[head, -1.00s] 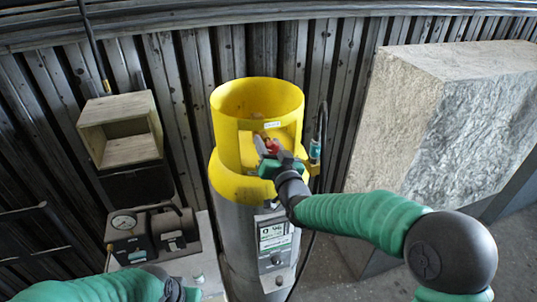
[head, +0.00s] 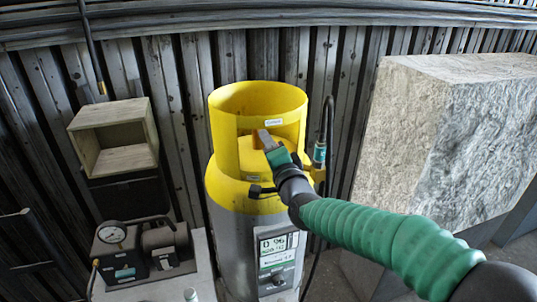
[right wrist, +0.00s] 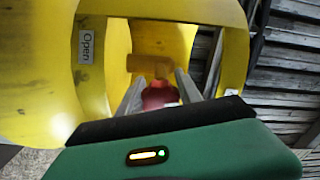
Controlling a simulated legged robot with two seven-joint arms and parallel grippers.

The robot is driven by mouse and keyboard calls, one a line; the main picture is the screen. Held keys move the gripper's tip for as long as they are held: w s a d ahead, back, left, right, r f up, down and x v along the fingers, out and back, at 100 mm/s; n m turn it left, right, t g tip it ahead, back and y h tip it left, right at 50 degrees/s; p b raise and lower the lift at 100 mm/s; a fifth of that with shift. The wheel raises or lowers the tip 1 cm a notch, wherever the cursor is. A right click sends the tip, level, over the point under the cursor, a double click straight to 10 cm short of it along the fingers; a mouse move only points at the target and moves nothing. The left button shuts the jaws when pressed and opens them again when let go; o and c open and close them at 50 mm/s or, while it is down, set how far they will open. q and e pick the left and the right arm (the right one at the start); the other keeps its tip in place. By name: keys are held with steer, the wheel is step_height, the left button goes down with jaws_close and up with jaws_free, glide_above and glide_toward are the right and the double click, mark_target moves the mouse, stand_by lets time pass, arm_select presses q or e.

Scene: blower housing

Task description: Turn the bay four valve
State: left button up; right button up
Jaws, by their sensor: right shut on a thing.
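A grey gas cylinder with a yellow top and a yellow collar (head: 225,130) stands in the middle of the head view. The valve sits inside the collar. In the right wrist view its red handle (right wrist: 160,96) is between my finger pads, below a brass-coloured valve body (right wrist: 148,63). My right gripper (head: 265,139) reaches through the collar opening and is shut on the red handle. In the head view the gripper hides the handle. My left gripper is not in view.
A black hose (head: 326,125) rises close to the cylinder's right side. A display panel (head: 277,250) is on its front. On the left are a gauge unit (head: 113,240) on a pale table and a wooden box (head: 117,140). A stone block (head: 440,140) stands on the right.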

steer(key=shift+f+m+b, duration=0.4)
steer(key=shift+m+b, duration=0.05)
steer(key=shift+m, duration=0.25)
steer(key=o, duration=1.2)
steer(key=shift+c, duration=0.2)
steer(key=shift+o, duration=1)
steer(key=shift+r, duration=0.1)
steer(key=shift+w, duration=0.1)
steer(key=shift+r, duration=0.15)
